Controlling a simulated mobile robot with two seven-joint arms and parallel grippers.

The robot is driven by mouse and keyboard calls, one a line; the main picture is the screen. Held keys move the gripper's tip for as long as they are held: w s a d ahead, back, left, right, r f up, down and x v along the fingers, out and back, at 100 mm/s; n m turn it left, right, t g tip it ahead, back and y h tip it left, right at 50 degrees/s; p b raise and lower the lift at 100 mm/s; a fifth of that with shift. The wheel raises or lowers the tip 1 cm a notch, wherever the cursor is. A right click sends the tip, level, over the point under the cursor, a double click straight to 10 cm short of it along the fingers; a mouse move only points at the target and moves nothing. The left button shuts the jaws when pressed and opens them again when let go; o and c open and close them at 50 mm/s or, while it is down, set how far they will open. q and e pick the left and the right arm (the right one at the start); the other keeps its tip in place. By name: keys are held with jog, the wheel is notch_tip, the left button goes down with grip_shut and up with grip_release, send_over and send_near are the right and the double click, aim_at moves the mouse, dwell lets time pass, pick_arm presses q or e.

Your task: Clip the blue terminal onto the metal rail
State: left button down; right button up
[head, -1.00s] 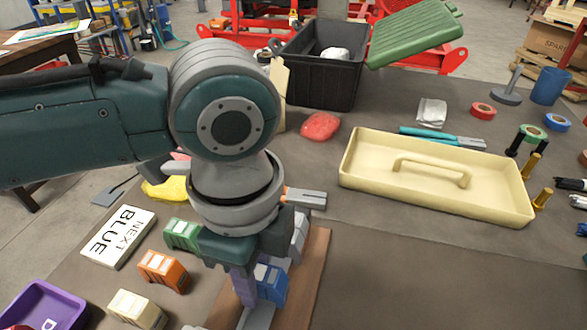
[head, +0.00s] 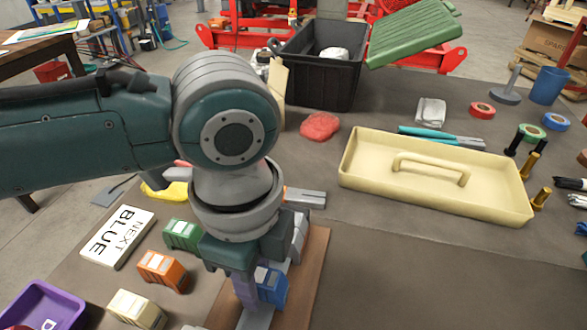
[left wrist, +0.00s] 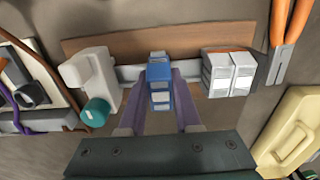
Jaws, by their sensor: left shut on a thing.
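My left gripper (head: 258,286) is shut on the blue terminal (head: 272,287), its purple fingers on either side of it. In the left wrist view the blue terminal (left wrist: 160,84) sits between the fingertips, in line with the metal rail (left wrist: 130,73). The rail also shows in the head view (head: 257,317), on a brown wooden board (head: 312,265). I cannot tell whether the terminal touches the rail or is clipped on, as its underside is hidden. Grey terminals (left wrist: 228,72) sit on the rail to the right. My right gripper is not in view.
Green (head: 182,234), orange (head: 163,271) and cream (head: 137,308) terminals stand left of the board, near a "NEXT BLUE" sign (head: 117,237). A pale part with a teal knob (left wrist: 95,110) is at the rail's left end. A cream tray (head: 435,190) stands right.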

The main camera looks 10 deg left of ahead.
pick_arm(q)
jog(key=shift+f, duration=0.65)
dwell(0.4)
jog(key=c, duration=0.5)
grip_release()
